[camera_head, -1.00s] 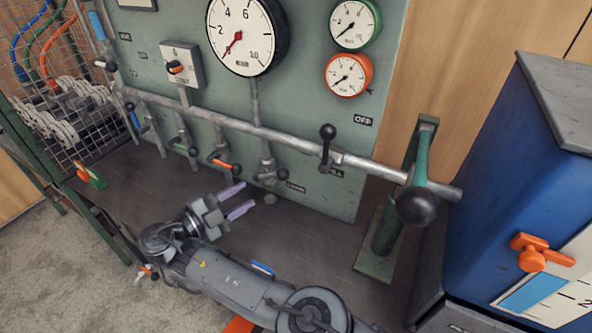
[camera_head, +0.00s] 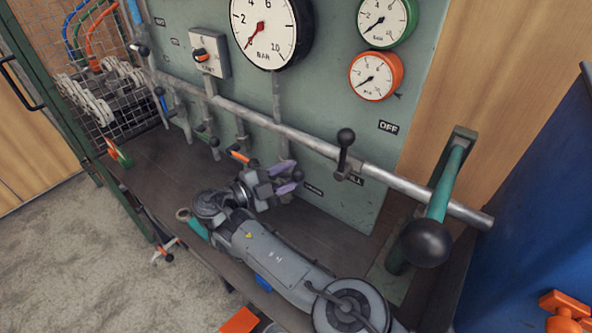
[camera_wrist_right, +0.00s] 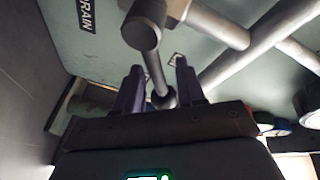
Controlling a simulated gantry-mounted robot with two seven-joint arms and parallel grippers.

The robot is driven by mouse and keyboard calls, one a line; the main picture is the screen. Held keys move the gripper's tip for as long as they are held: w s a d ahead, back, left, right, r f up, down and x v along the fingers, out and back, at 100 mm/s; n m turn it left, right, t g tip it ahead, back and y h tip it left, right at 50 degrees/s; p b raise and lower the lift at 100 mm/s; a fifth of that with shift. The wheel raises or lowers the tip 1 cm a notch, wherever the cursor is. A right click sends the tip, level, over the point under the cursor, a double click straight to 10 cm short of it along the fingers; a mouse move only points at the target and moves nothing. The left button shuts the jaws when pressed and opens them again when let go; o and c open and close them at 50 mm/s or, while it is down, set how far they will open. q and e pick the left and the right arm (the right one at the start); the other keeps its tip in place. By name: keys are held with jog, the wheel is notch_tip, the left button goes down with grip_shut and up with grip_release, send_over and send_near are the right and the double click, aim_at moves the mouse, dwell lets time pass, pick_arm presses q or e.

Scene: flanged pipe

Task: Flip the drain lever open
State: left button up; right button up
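The drain lever (camera_wrist_right: 154,70) is a dark rod with a round black knob, hanging from a grey pipe fitting in the right wrist view. A "DRAIN" label (camera_wrist_right: 80,16) is on the green panel beside it. My right gripper (camera_wrist_right: 158,68) is open, with its two purple-grey fingers on either side of the lever rod and knob. I cannot tell whether they touch it. In the head view, my right gripper (camera_head: 294,180) is at the low valve near the panel's foot, and its fingers partly hide the lever. My left gripper is not in view.
A long horizontal pipe (camera_head: 395,181) runs across the green panel (camera_head: 335,90). An upright black-knobbed lever (camera_head: 345,150) marked fill stands to the right. A large green lever with a black ball (camera_head: 428,243) is further right. The bench (camera_head: 160,190) left of my arm is largely clear.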

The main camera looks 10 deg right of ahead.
jog(key=shift+d, duration=0.1)
jog(key=shift+c, duration=0.6)
jog(key=shift+a+f, duration=0.1)
jog(key=shift+a, duration=0.1)
jog(key=shift+c, duration=1.1)
grip_shut()
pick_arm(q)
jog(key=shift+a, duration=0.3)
